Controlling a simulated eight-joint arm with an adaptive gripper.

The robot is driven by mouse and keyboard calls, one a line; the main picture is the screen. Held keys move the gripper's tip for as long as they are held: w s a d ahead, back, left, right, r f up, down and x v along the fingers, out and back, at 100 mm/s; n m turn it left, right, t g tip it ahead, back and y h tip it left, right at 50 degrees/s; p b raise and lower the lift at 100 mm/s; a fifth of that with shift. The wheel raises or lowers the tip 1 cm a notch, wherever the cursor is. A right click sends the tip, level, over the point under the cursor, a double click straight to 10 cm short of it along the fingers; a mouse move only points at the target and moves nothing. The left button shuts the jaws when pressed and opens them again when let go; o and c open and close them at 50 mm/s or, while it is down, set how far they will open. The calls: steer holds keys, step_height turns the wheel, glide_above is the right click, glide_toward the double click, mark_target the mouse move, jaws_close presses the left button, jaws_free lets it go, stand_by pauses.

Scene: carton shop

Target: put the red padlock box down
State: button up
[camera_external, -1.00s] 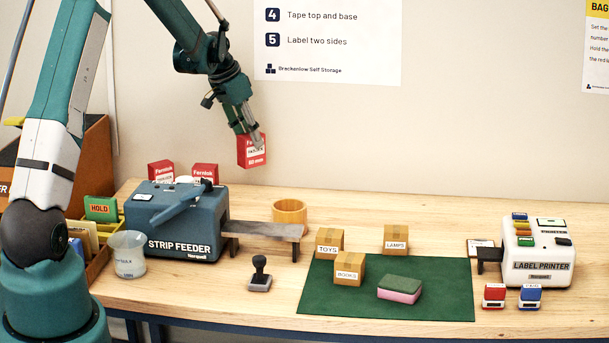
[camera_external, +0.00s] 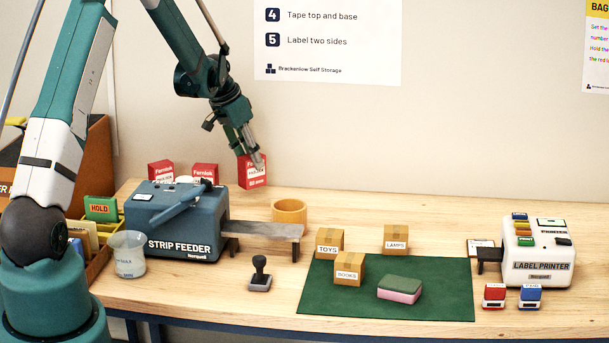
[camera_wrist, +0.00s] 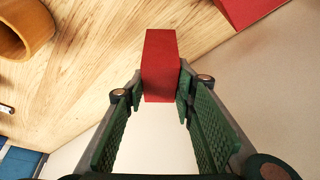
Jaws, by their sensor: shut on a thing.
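The red padlock box (camera_external: 252,174) is upright with its white label facing the external camera. My gripper (camera_external: 254,160) is shut on it from above. In the wrist view the red box (camera_wrist: 161,66) sits between the two green finger pads of my gripper (camera_wrist: 160,95). The box is near the back of the wooden table, behind the strip feeder's metal shelf. Whether its base touches the table I cannot tell.
Two more red boxes (camera_external: 205,173) stand behind the strip feeder (camera_external: 175,225), left of the held box. A wooden ring-shaped pot (camera_external: 290,211) stands to its front right.

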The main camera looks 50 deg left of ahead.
mark_target(252, 168)
steer(key=shift+f, duration=1.75)
steer(key=shift+f, duration=0.15)
steer(key=o, duration=1)
steer(key=v, duration=1.2)
